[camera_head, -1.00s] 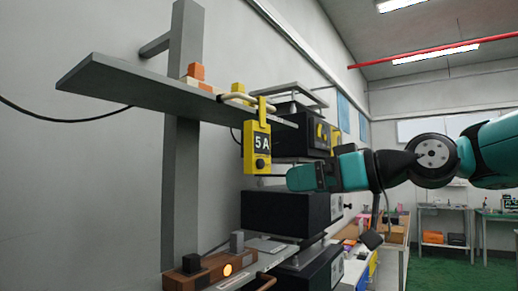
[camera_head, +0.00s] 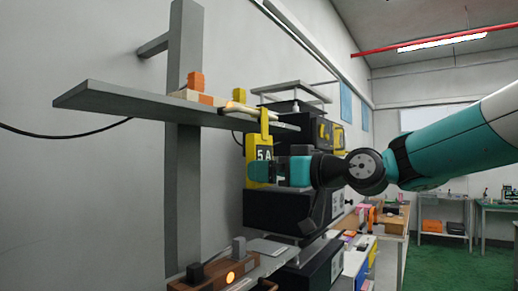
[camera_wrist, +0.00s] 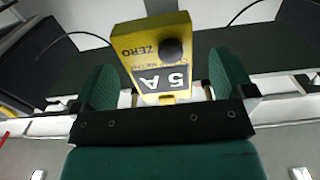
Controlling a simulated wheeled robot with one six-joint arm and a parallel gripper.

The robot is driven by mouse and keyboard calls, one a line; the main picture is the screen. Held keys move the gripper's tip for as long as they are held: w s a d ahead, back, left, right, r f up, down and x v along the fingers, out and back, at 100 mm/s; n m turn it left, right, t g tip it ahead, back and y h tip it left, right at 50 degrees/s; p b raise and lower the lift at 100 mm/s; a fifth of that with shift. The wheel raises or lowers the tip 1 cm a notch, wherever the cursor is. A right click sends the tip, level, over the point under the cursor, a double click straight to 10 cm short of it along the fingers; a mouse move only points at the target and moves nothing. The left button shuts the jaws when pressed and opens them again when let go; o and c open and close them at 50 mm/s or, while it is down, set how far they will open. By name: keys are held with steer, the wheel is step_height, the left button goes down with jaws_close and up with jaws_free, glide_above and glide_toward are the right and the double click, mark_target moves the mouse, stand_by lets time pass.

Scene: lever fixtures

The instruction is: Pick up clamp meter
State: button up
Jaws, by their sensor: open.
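The clamp meter (camera_head: 256,141) is a yellow body with a dark "5 A" display. It hangs upright at the front edge of the grey shelf (camera_head: 120,101). My gripper (camera_head: 272,172) is at its lower body and hides part of it in the head view. In the wrist view, the clamp meter (camera_wrist: 145,42) appears upside down, with its dark knob and "ZERO" lettering showing. It lies between the two green fingers of my gripper (camera_wrist: 164,82). The fingers are open, with gaps on both sides of the body.
Orange and pale blocks (camera_head: 195,88) sit on the shelf near the meter. Black equipment boxes (camera_head: 272,210) stand stacked behind and below my gripper. A brown box with a lit orange button (camera_head: 230,277) is below. The area left of the post is clear.

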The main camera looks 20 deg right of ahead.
steer(key=p+x, duration=0.4)
steer(key=shift+w+r, duration=0.3)
steer(key=shift+r, duration=0.1)
steer(key=shift+w+a+f, duration=0.25)
steer(key=shift+w, duration=0.05)
steer(key=shift+c, duration=0.2)
steer(key=c, duration=1)
steer(key=shift+c, duration=0.4)
steer(key=shift+r, duration=0.2)
